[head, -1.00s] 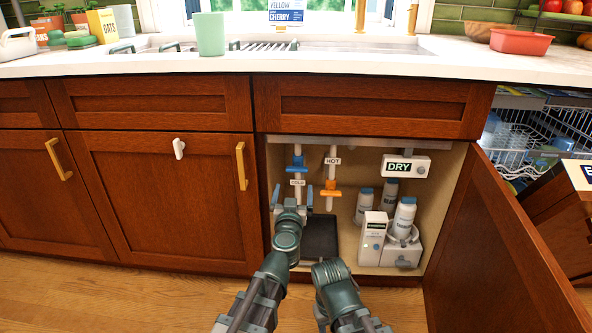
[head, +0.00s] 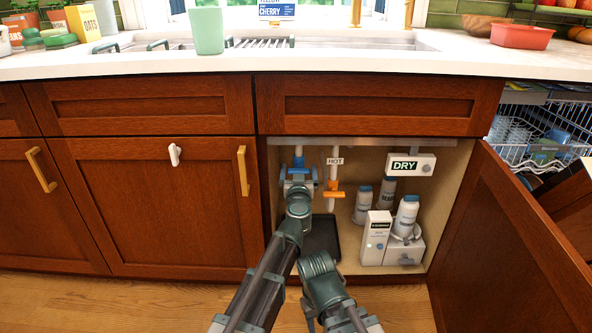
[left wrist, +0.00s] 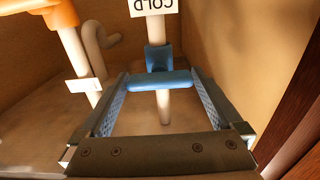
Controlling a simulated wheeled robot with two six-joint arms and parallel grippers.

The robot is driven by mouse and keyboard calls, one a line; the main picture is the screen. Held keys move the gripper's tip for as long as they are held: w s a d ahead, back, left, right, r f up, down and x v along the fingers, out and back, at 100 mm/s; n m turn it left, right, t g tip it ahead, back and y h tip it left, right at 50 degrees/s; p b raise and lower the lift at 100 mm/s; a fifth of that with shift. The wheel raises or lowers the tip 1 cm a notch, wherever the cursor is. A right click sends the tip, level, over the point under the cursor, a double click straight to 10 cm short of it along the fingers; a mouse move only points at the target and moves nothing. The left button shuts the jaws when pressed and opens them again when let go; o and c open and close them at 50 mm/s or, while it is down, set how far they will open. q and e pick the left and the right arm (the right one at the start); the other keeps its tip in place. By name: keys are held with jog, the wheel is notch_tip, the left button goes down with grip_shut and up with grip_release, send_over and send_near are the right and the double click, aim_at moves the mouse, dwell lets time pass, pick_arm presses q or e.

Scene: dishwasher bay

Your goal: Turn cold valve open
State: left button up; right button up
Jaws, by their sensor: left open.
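The cold valve (head: 299,162) is blue and sits on the left white pipe in the open sink cabinet. My left gripper (head: 299,174) is raised in front of it, its jaws apart. In the left wrist view the valve's blue handle (left wrist: 160,80) lies crosswise to the pipe. The two blue-padded fingers of the left gripper (left wrist: 162,98) stand on either side of the handle, near its ends; contact cannot be told. The COLD label (left wrist: 153,6) reads upside down there. My right arm is low in the head view; its fingers do not show.
The hot valve (head: 334,194) is orange, on the pipe just right of the cold one. A DRY sign box (head: 408,164), bottles and a white box (head: 376,238) fill the cabinet's right side. A dark tray (head: 322,238) lies on its floor. The open door (head: 505,245) stands at right.

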pick_arm(q)
jog(key=shift+c, duration=0.3)
jog(key=c, duration=1)
jog(key=shift+n, duration=0.3)
jog(key=n, duration=0.3)
jog(key=shift+a+n, duration=0.1)
jog(key=shift+n, duration=0.3)
jog(key=n, duration=0.4)
jog(key=shift+a+f+n, duration=0.1)
jog(key=shift+n, duration=0.2)
jog(key=n, duration=0.4)
jog(key=shift+n, duration=0.3)
jog(key=shift+a+f+n, duration=0.1)
jog(key=shift+f+n, duration=0.05)
jog(key=shift+n, duration=1.95)
